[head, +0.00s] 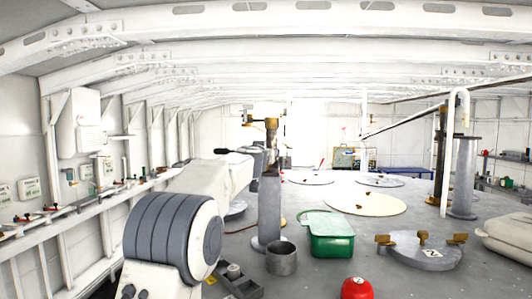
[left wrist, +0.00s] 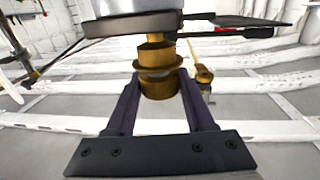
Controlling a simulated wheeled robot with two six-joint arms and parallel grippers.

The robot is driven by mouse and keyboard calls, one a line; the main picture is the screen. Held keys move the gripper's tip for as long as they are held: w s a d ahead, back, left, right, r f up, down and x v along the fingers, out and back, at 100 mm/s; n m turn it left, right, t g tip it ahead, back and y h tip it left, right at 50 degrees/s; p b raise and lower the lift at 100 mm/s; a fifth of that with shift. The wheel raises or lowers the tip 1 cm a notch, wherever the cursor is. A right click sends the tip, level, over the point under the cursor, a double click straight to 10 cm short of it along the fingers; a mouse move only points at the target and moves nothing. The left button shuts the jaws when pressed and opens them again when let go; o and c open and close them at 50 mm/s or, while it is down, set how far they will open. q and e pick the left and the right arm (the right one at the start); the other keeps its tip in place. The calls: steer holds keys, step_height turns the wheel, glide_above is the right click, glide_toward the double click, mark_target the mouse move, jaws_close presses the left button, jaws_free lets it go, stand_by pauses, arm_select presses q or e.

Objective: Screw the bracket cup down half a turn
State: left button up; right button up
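A brass cup with a ringed flange (left wrist: 158,66), which I take as the bracket cup, shows in the left wrist view against a dark plate (left wrist: 140,24). The two dark fingers of my left gripper (left wrist: 160,84) lie along opposite sides of the cup, with no clear gap at either side. In the head view my left arm reaches to the grey post (head: 269,210), with brass fittings (head: 271,125) at its top. The fingers there are too small and dark to read. My right gripper is in neither view.
A black-handled lever (head: 232,151) sticks out left of the post. A grey pot (head: 282,258), green bin (head: 331,240), red dome (head: 356,288) and brass-lugged round hatch (head: 420,252) sit on the deck. A second post (head: 465,180) stands at the right.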

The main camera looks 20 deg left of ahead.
arm_select(q)
jaws_close()
steer(key=shift+a+m+h+b, duration=0.1)
steer(key=shift+m+h+b, duration=0.2)
steer(key=shift+h, duration=0.2)
steer(key=shift+a+f+m+h+b, duration=0.1)
steer(key=shift+f+m+h+b, duration=0.1)
steer(key=shift+m+h+b, duration=1.2)
steer(key=shift+h, duration=1.1)
steer(key=shift+r+m+h, duration=0.1)
steer(key=shift+m+h, duration=0.5)
steer(key=shift+r+m+g+h+p, duration=0.2)
steer(key=shift+m+g+h+p, duration=0.4)
steer(key=shift+h, duration=0.4)
steer(key=shift+m+g+h+p, duration=0.5)
steer(key=shift+m+h+p, duration=0.55)
steer(key=shift+h, duration=0.25)
